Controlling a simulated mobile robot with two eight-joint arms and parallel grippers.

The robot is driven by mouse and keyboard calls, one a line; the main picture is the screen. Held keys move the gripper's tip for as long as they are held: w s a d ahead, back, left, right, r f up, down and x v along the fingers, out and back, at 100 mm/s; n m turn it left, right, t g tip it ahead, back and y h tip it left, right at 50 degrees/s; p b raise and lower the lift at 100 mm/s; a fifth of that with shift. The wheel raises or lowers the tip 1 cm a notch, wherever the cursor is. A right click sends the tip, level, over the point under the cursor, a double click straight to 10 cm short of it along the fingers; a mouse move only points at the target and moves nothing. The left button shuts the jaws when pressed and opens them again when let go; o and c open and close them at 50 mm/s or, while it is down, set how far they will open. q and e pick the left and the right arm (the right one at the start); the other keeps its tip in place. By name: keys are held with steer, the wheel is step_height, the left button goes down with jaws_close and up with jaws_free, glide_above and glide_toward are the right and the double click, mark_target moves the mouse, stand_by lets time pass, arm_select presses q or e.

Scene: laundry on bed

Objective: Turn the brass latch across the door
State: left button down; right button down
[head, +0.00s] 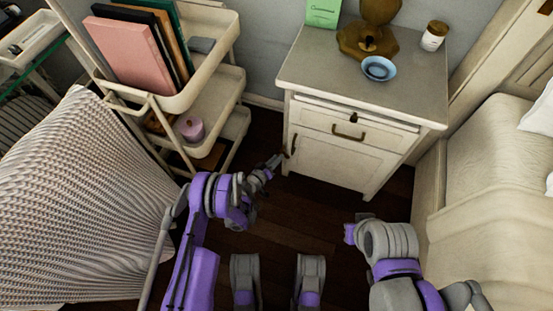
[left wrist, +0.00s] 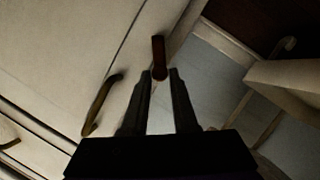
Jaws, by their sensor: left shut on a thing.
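The white bedside cabinet's door (head: 335,165) is closed below a drawer. In the left wrist view, the brown-brass latch (left wrist: 158,55) is a short bar by the door's edge, in line with the door's side frame. My left gripper (head: 279,160) is at the cabinet's front left edge. In the left wrist view its two fingers (left wrist: 160,75) are on either side of the latch's near end, shut on it. The latch is hard to make out in the head view. My right forearm shows at lower right, but its gripper's fingers are not visible.
A curved door handle (left wrist: 101,104) is beside the latch. A drawer handle (head: 348,134) is above the door. Dark floor lies open in front.

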arm_select(q)
steer(key=c, duration=0.7)
jaws_free()
steer(key=shift+s, duration=0.1)
